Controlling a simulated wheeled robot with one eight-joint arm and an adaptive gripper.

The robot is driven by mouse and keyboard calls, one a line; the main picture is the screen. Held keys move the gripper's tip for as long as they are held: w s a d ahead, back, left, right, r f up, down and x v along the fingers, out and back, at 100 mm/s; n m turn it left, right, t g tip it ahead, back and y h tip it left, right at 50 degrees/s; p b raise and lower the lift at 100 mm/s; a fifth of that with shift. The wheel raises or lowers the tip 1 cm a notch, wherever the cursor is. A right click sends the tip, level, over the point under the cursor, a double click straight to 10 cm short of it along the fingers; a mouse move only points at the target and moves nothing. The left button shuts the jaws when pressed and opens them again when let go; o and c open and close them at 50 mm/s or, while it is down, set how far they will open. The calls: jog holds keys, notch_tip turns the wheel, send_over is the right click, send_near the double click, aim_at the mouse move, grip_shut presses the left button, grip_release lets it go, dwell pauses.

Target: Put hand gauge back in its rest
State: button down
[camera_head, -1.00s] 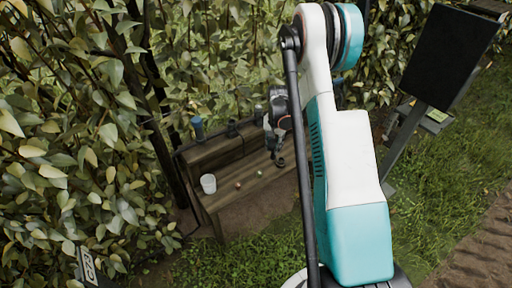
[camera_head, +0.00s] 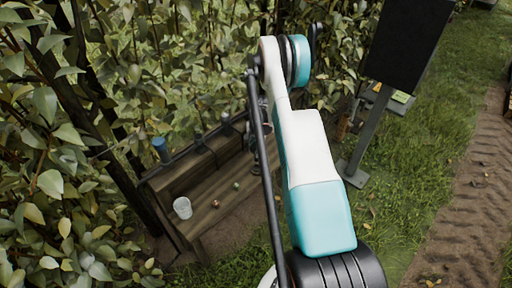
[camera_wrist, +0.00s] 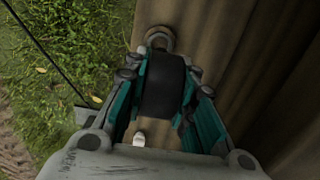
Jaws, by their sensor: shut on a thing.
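In the wrist view my gripper (camera_wrist: 166,62) is closed around a dark, thick-bodied object, the hand gauge (camera_wrist: 163,88), with a round grey metal end (camera_wrist: 160,38) beyond the fingertips. Brown wood lies behind it. In the head view my gripper is mostly hidden behind my arm, above the right part of the wooden bench (camera_head: 195,183); the gauge cannot be made out clearly there. Several dark or blue upright items line the bench's raised back, among them a blue cylinder (camera_head: 160,146). I cannot tell which part is the gauge's rest.
A white cup (camera_head: 182,208) and two small round things, one reddish (camera_head: 215,203) and one greenish (camera_head: 236,186), are on the bench. Dense foliage stands behind and left. A dark panel on a post (camera_head: 408,42) stands right, with grass (camera_head: 420,170) between.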

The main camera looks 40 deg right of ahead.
jog(key=shift+f, duration=2)
jog(key=shift+f, duration=0.2)
jog(key=shift+f, duration=0.35)
jog(key=shift+f, duration=0.65)
jog(key=c, duration=1.2)
grip_release()
jog(key=shift+c, duration=0.2)
jog(key=shift+r, duration=0.15)
notch_tip(320, 180, up, 12)
jog(key=shift+d+f, duration=0.1)
